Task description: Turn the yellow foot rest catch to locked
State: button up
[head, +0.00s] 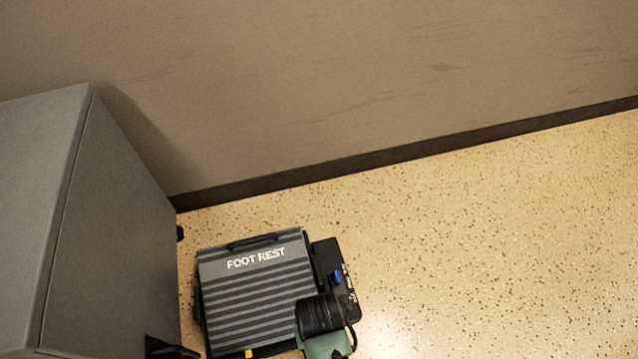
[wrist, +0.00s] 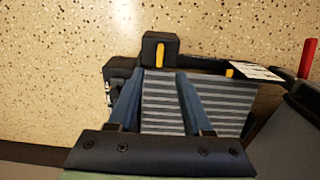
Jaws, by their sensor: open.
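The foot rest has a grey striped top (head: 257,295) lettered FOOT REST and lies on the floor in the head view. Its striped top also shows in the wrist view (wrist: 225,102). In the wrist view a yellow catch (wrist: 160,54) is a narrow bar on a black block, standing nearly upright in the picture. My gripper (wrist: 160,76) is open, with two blue fingers apart and striped top visible between them. The fingertips appear just below the black block in the picture, apart from the catch. In the head view my wrist hides the foot rest's lower right corner.
A smaller yellow piece (wrist: 229,73) and a white tag (wrist: 256,70) are at the foot rest's edge. A red rod (wrist: 307,58) stands at the right. A grey cabinet (head: 115,230) is close left of the foot rest. Speckled floor (head: 490,240) is clear to the right.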

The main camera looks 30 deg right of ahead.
notch_tip(320, 180, down, 10)
jog(key=b, duration=0.7)
jog(key=shift+r, duration=0.1)
grip_shut()
